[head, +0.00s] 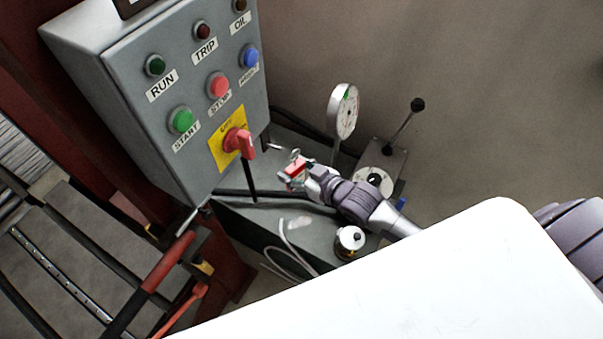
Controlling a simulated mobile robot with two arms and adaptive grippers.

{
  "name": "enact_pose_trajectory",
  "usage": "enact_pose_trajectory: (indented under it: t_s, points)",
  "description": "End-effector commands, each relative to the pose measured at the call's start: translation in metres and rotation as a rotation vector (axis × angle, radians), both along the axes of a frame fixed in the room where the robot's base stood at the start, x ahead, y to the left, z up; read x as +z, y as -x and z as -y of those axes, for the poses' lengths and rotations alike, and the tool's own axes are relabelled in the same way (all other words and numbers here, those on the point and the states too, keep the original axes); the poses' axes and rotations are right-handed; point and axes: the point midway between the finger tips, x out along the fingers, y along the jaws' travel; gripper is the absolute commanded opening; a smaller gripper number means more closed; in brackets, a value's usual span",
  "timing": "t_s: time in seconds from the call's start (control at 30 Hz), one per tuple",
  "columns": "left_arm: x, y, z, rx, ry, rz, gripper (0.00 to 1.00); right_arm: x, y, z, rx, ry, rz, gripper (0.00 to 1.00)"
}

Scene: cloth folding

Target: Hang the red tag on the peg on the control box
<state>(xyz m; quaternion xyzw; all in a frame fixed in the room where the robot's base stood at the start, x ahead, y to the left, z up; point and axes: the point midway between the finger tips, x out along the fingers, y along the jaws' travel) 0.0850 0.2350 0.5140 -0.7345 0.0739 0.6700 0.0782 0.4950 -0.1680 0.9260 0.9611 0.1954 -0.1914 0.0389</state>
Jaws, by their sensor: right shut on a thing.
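The grey control box (190,135) stands at upper left, with lit buttons and a red rotary switch (238,143) on a yellow plate. A short thin metal piece (273,147), which looks like the peg, sticks out by the box's lower right edge. My right gripper (298,174) is shut on the small red tag (294,169), to the right of the switch and just below and right of that peg. The tag appears apart from the peg. Part of the tag is hidden by the fingers. My left gripper is not in view.
A round dial gauge (344,112) and a lever with a black knob (417,105) stand behind my right arm. A red-handled bar (165,265) is at lower left.

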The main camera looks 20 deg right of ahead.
Motion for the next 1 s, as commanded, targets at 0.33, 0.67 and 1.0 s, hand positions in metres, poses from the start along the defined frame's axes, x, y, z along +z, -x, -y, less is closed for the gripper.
enact_pose_trajectory:
  t_s: [0.33, 0.67, 1.0]
  points:
    - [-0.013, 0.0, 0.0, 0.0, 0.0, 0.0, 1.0, -0.003, -0.017, -0.013, 0.0, -0.001, 0.003, 0.21]
    - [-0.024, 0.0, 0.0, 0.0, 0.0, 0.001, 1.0, -0.004, -0.033, -0.026, 0.0, -0.001, 0.002, 0.21]
    - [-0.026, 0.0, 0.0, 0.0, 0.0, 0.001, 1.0, -0.01, -0.044, -0.034, 0.0, 0.0, 0.001, 0.21]
